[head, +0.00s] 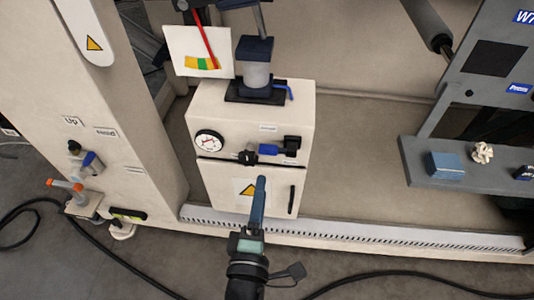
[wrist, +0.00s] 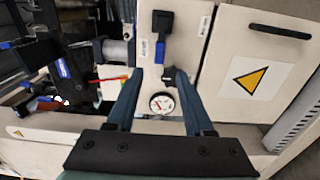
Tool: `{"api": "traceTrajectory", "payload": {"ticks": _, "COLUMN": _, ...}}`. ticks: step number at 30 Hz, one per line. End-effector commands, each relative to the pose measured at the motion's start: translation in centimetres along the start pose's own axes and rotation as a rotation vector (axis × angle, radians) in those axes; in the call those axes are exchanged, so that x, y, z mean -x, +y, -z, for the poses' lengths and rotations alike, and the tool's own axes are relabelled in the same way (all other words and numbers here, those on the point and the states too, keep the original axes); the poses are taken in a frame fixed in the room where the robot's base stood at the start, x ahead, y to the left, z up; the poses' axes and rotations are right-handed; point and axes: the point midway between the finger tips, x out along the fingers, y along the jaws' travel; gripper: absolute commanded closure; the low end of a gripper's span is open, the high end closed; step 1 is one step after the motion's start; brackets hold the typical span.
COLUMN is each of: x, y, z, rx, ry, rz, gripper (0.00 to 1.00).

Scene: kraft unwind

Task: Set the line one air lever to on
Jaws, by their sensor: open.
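A cream cabinet (head: 222,110) carries a round gauge (head: 209,142), a black valve fitting (head: 247,157) and a blue lever (head: 268,149) beside a black block (head: 292,142). Small labels there are too small to read, so I cannot tell which lever is line one air. My gripper (head: 261,182) is in front of the cabinet, below the blue lever. In the wrist view my gripper (wrist: 159,74) is open and empty, its fingers spread either side of the gauge (wrist: 161,103). The blue lever (wrist: 159,52) on its black block (wrist: 160,22) lies just beyond the fingertips.
Another blue lever (head: 283,91) is on top of the cabinet. A machine post (head: 115,140) at left has a blue-handled valve (head: 91,159). A grey shelf (head: 430,180) at right holds a blue box (head: 444,165). A black cable (head: 400,273) crosses the floor.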

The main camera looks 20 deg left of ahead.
Motion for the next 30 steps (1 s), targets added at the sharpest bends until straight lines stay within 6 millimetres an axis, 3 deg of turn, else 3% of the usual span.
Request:
{"api": "traceTrajectory", "payload": {"ticks": 9, "x": -5.8, "y": 0.1, "z": 0.0, "rx": -0.001, "ry": 0.000, "rz": -0.004, "gripper": 0.47}}
{"api": "traceTrajectory", "payload": {"ticks": 15, "x": -8.6, "y": 0.1, "z": 0.0, "rx": -0.002, "ry": -0.001, "rz": -0.002, "gripper": 0.47}}
{"api": "traceTrajectory", "payload": {"ticks": 21, "x": -10.0, "y": 0.1, "z": -0.1, "rx": -0.003, "ry": -0.001, "rz": -0.001, "gripper": 0.47}}
{"api": "traceTrajectory", "payload": {"ticks": 30, "x": -10.2, "y": 0.1, "z": -0.1, "rx": -0.003, "ry": -0.002, "rz": 0.000, "gripper": 0.47}}
